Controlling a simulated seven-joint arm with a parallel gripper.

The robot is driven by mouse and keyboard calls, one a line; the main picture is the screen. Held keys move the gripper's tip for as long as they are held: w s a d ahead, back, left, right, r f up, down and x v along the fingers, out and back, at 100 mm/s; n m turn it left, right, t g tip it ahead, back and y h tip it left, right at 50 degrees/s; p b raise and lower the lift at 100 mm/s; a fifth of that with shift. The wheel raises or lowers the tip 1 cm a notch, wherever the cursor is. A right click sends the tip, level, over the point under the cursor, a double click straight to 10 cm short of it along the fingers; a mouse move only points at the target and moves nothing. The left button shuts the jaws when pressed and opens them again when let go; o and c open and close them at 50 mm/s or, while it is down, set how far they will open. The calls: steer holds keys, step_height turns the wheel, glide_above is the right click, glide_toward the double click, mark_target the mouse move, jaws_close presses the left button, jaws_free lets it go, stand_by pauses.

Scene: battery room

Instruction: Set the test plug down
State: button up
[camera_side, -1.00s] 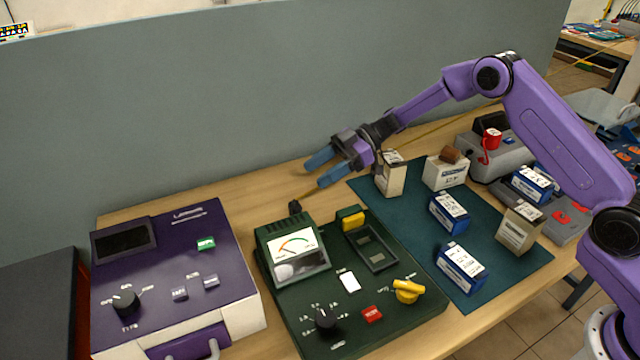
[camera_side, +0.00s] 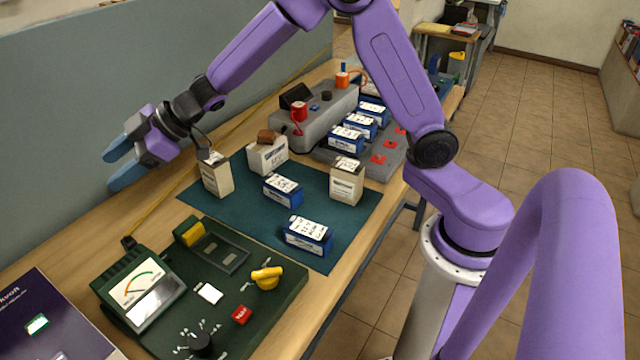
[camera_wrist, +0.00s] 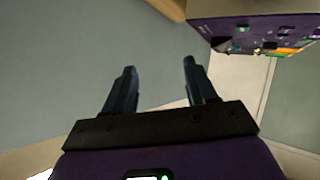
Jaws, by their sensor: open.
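My gripper (camera_side: 122,163) is in the upper left of the side view, raised above the back of the bench near the grey partition, left of a beige battery. Its blue fingers are apart. In the wrist view the fingers (camera_wrist: 158,78) stand apart with nothing between them. No thing is clearly marked as the test plug. A red plug-like piece (camera_side: 299,111) with a red lead sits on the grey charger, and an orange one (camera_side: 342,80) stands farther back. A brown block (camera_side: 267,136) lies on a white battery (camera_side: 268,157).
The teal mat (camera_side: 240,205) holds blue batteries (camera_side: 283,190) and beige ones (camera_side: 216,175). A grey charger (camera_side: 330,108) is behind it. A green tester (camera_side: 225,290) with a yellow knob stands in front. A purple tester (camera_side: 45,315) is at the lower left. The partition (camera_side: 60,140) borders the bench.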

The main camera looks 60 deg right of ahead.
steer(key=s+d+f+g+h, duration=0.1)
steer(key=s+d+g+h, duration=0.1)
steer(key=s+d, duration=0.5)
steer(key=s+d+f+m+g+h, duration=0.1)
steer(key=s+d+g+h, duration=0.2)
steer(key=s, duration=1.5)
steer(key=s+d+f+g+h, duration=0.2)
steer(key=s+d+h, duration=0.2)
steer(key=s+d, duration=0.6)
steer(key=s, duration=0.3)
steer(key=shift+s+d, duration=0.3)
steer(key=shift+d, duration=0.05)
steer(key=shift+r, duration=0.1)
